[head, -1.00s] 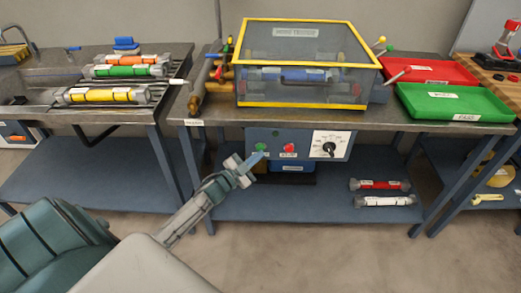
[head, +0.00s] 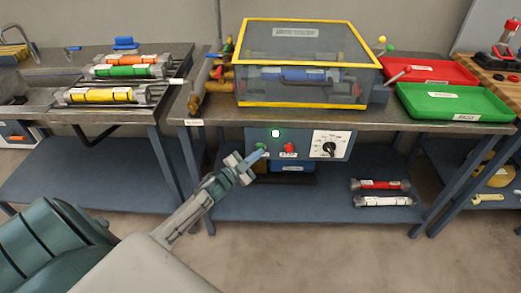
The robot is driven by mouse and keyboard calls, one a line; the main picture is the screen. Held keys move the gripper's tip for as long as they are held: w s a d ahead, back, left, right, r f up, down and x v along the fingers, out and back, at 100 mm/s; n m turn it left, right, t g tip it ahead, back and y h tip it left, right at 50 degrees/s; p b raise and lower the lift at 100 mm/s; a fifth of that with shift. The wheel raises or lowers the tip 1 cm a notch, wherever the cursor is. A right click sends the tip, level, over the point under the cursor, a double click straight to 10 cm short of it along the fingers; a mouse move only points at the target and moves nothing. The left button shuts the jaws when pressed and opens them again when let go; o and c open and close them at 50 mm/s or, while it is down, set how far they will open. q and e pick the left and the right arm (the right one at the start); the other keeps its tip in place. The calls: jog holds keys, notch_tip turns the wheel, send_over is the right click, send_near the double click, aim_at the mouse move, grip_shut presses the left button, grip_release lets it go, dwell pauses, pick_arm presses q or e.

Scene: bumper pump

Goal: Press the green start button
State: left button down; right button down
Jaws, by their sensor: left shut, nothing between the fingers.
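The control panel (head: 312,143) hangs under the front edge of the middle bench. The green start button (head: 260,147) is at its left, partly covered by the tip of my left gripper. A small lamp (head: 275,133) above it glows green-white. My left gripper (head: 258,157) is shut and empty, its tip at the button; whether it touches cannot be told for sure. A red button (head: 289,147) and a black dial (head: 329,148) sit further right on the panel. My right gripper is not in view.
A yellow-framed clear guard box (head: 300,104) stands closed over a blue cylinder (head: 303,74) on the bench. Red (head: 440,82) and green trays (head: 503,118) are to its right. The lower shelf (head: 300,206) holds a red and a white cylinder.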

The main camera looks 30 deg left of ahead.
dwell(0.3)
pick_arm(q)
jog(key=shift+s+d+p, duration=0.35)
jog(key=shift+s+d, duration=0.15)
jog(key=shift+s, duration=0.3)
jog(key=shift+s+d+p, duration=0.3)
jog(key=shift+s+d, duration=0.15)
jog(key=shift+s, duration=0.25)
jog(key=shift+s+d+p, duration=0.25)
jog(key=shift+s+d, duration=0.15)
jog(key=shift+s, duration=0.3)
jog(key=shift+s+d+p, duration=0.3)
jog(key=shift+s+d, duration=0.15)
jog(key=shift+s, duration=0.25)
